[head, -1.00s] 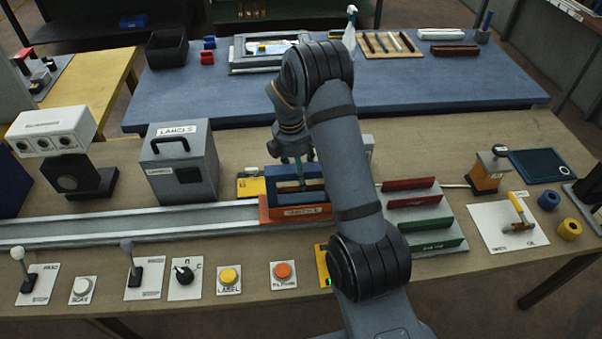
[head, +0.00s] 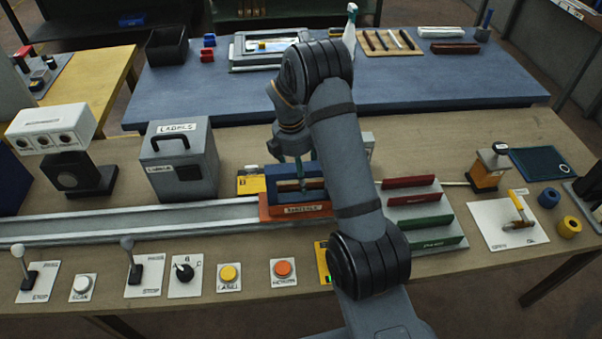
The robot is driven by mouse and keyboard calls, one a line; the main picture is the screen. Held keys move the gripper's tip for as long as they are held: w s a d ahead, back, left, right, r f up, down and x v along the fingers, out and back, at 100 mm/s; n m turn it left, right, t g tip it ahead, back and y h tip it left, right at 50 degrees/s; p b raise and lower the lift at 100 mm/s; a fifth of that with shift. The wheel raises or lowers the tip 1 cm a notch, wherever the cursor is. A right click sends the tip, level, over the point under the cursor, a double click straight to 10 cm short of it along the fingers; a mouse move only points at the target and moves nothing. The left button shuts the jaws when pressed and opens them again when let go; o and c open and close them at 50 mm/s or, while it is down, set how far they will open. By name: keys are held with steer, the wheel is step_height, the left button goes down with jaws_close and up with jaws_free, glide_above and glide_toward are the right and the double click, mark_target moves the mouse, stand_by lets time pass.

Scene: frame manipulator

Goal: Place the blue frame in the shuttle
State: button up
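The blue frame (head: 284,174) is upright at the orange shuttle (head: 295,211), at the right end of the pale rail. It appears to sit in the shuttle, but I cannot tell whether it is fully seated. A brown strip shows across its opening. My gripper (head: 301,168) points down at the frame's top, from behind it. My arm covers the frame's right end and part of the gripper. The fingers are small and partly hidden, so I cannot tell whether they grip the frame.
The pale rail (head: 130,228) runs left from the shuttle. A grey labels box (head: 180,165) stands behind it. A rack with red and green plates (head: 428,224) is right of my arm. Buttons and levers line the front edge, including an orange button (head: 283,268).

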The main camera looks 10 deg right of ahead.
steer(key=shift+r, duration=0.1)
steer(key=r, duration=0.4)
steer(key=a+r, duration=0.1)
steer(key=r, duration=0.7)
steer(key=shift+a+r, duration=0.1)
steer(key=shift+a, duration=0.15)
steer(key=c, duration=0.4)
